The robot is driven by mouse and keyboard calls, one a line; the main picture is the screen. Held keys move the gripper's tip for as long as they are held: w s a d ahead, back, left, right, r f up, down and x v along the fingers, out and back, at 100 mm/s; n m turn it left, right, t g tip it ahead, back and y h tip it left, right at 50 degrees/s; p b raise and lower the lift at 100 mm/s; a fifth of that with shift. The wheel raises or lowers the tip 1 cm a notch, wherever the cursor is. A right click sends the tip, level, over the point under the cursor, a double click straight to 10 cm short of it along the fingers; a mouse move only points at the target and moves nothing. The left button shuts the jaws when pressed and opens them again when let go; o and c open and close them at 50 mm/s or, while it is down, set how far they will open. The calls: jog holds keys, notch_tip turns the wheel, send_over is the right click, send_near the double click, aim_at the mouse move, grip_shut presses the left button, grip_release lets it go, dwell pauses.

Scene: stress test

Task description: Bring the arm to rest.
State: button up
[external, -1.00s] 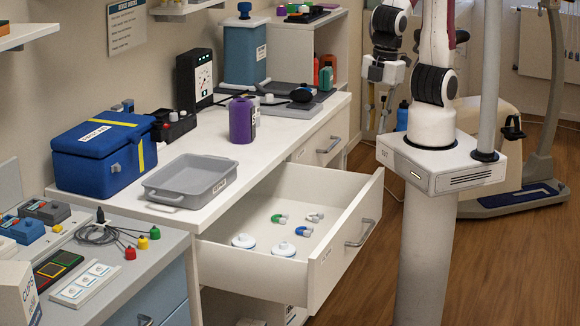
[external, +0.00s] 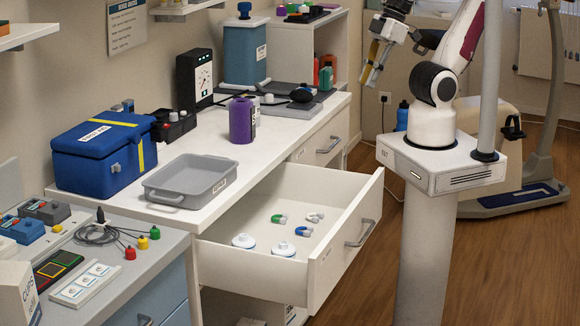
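My gripper (external: 372,76) is at the upper right of the external view, above and beyond the far end of the counter. It points down and slightly left. It touches nothing that I can see, and no object shows in it. The fingers are small and partly seen side-on, so I cannot tell how far apart they are. My arm is folded up over its white pedestal.
A drawer (external: 340,243) stands open towards my pedestal, with several clips and two white round items inside. A grey tray (external: 165,190), a blue box (external: 75,175) and a purple bottle (external: 240,122) stand on the counter. A grey pole (external: 488,80) rises right beside my arm.

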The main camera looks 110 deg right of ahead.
jog(key=shift+s+d+r+m+t, duration=0.1)
jog(key=shift+d+r+m+t, duration=0.25)
jog(key=shift+d+r, duration=0.4)
